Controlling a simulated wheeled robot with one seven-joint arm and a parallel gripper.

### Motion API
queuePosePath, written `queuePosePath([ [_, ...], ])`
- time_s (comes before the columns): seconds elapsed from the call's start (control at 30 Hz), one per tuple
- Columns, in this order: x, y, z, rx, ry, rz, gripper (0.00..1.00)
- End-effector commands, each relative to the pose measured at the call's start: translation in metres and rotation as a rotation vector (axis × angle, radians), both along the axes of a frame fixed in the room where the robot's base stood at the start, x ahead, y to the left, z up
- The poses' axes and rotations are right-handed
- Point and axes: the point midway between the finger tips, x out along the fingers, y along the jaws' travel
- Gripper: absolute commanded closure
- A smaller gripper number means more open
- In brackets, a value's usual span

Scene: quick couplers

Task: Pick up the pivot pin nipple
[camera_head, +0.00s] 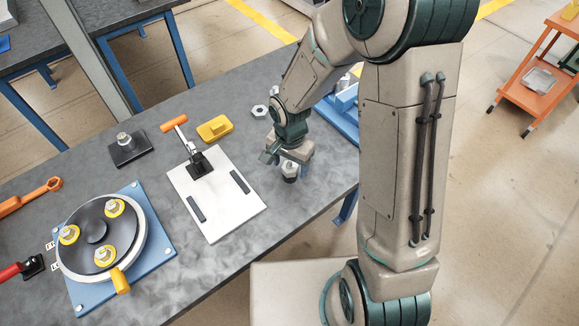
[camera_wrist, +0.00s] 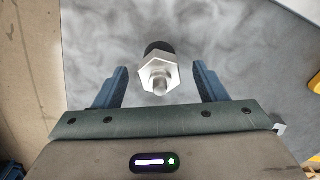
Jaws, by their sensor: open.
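A metal nipple with a hex collar and a round tip (camera_wrist: 158,77) stands on the grey table in the wrist view, seen nearly from above, with a dark part behind it. It lies between the two blue fingers of my gripper (camera_wrist: 160,86), which is open; gaps show on both sides. In the head view the nipple (camera_head: 290,172) is just below my gripper (camera_head: 288,160), near the table's front edge. My gripper partly hides its upper part there.
A white plate with an orange-handled toggle clamp (camera_head: 225,215) lies left of my gripper. A yellow block (camera_head: 215,128), a hex nut (camera_head: 259,111) and a blue fixture (camera_head: 345,110) are behind. A blue-based round fixture (camera_head: 160,240) stands farther left, with a black block (camera_head: 128,152) behind it.

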Motion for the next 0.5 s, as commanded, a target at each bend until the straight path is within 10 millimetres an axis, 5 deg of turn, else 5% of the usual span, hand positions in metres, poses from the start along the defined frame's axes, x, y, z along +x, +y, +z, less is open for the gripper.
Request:
queuePosePath([
  [0.03, 0.0, 0.0, 0.0001, 0.0, 0.0, 0.0, 0.37],
  [0.2, 0.0001, 0.0001, 0.0002, 0.0, 0.0, 0.0, 0.84],
  [0.5, 0.0002, 0.0001, 0.0009, 0.0, -0.001, 0.0, 0.84],
])
